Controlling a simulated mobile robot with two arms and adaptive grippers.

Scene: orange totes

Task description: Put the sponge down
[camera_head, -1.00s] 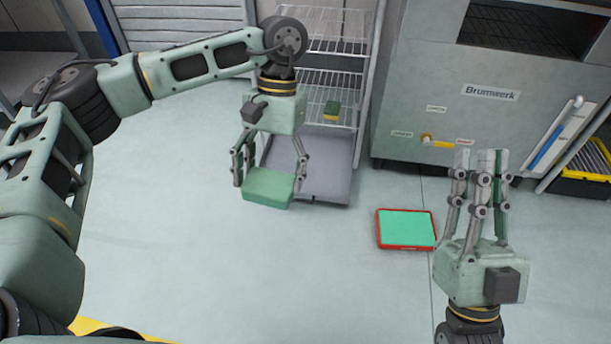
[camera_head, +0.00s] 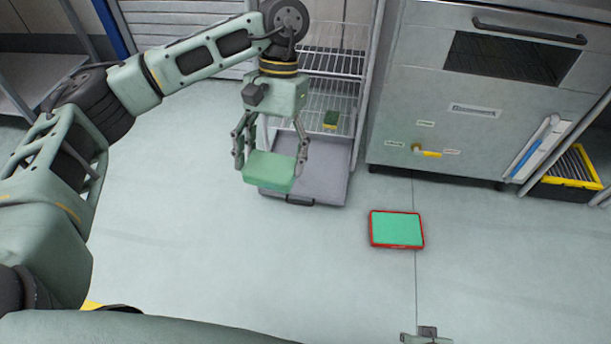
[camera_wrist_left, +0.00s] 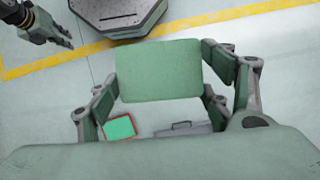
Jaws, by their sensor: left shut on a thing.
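My left gripper (camera_head: 270,158) is shut on a green sponge (camera_head: 268,171), a flat rectangular block. In the head view the held sponge overlaps the front left part of a grey bin (camera_head: 330,175); its height above it is hard to tell. In the left wrist view the sponge (camera_wrist_left: 158,70) sits between the fingers (camera_wrist_left: 165,90). My right gripper (camera_wrist_left: 50,30) shows small at the upper left of the left wrist view, away from the sponge; its opening is unclear.
A red-rimmed green tray (camera_head: 397,246) lies on the floor right of the bin. The wire rack (camera_head: 335,62) stands behind the bin, beside a steel machine (camera_head: 440,120). A yellow and black crate (camera_head: 572,183) is at the right.

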